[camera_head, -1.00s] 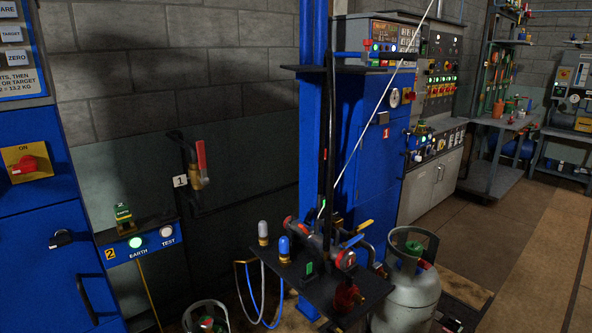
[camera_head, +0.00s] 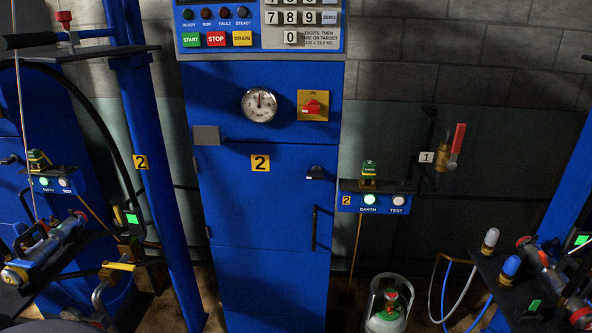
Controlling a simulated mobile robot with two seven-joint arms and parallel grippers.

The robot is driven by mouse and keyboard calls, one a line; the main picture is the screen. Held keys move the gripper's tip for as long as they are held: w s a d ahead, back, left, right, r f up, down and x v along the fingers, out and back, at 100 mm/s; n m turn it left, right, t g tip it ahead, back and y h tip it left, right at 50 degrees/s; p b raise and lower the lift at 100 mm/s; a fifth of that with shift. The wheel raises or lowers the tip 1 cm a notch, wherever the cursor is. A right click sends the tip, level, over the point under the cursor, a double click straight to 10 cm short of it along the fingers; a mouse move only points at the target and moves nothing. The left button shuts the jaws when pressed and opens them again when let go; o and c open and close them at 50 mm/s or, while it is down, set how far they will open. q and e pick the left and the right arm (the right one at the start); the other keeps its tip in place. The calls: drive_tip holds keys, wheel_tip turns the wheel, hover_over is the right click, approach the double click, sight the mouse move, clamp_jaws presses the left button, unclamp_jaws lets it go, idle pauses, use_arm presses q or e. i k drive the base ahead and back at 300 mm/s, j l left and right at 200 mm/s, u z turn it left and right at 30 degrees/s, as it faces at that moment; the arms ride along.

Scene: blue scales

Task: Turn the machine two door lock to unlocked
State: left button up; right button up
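The machine two cabinet (camera_head: 262,285) is blue and stands upright in the middle of the head view, with a yellow "2" label (camera_head: 260,163) on its door. A small black lock (camera_head: 315,172) with a pale lower edge sits at the door's upper right. Its turned position is too small to read. A dark vertical door handle (camera_head: 314,228) is below the lock. The door looks shut. Neither of my grippers is in view.
Above the door are a round gauge (camera_head: 259,105), a red switch on a yellow plate (camera_head: 312,106) and a button panel (camera_head: 217,39). A gas cylinder (camera_head: 386,312) stands right of the cabinet. Platforms with fittings flank it left and right. A blue post (camera_head: 150,190) stands left.

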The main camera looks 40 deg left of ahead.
sight(316, 174)
drive_tip(key=u, duration=1)
